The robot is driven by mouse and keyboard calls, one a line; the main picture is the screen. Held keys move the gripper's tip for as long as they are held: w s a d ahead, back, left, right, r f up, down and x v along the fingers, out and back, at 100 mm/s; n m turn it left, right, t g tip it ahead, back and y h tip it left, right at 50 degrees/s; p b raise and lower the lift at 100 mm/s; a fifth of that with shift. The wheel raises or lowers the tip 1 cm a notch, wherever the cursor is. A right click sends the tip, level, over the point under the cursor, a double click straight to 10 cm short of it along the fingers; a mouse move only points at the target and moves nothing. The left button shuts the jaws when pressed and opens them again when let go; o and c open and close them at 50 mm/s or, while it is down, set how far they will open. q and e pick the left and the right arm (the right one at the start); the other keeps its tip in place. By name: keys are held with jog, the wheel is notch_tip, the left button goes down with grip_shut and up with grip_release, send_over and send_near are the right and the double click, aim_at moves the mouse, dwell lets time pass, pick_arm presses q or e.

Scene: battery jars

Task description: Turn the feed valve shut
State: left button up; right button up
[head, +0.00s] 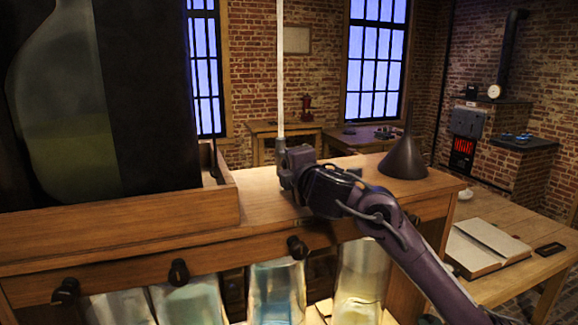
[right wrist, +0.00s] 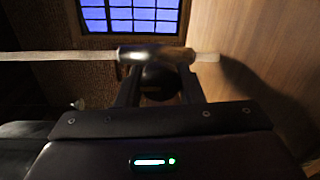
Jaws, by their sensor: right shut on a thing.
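A pale upright tube (head: 280,70) comes down to the wooden bench top in the head view. The feed valve, a dark metal fitting, sits low on this tube and is mostly hidden by my right gripper (head: 290,166). In the right wrist view the tube (right wrist: 60,55) runs across the picture, with the valve body (right wrist: 150,53) on it. My right gripper (right wrist: 158,82) is shut on a dark rounded part below the valve body, which looks like its handle. The handle's exact angle is hard to tell. My left gripper is not in view.
A dark funnel (head: 404,160) stands upside down on the bench to the right of my gripper. A large glass jar (head: 65,110) stands at left behind a wooden ledge (head: 120,222). Dark knobs (head: 297,247) and several glass jars (head: 277,292) are along the bench front.

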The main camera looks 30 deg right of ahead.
jog(key=o, duration=1)
jog(key=shift+s, duration=0.1)
jog(key=v, duration=0.7)
jog(key=shift+s+a, duration=0.1)
jog(key=shift+s, duration=0.25)
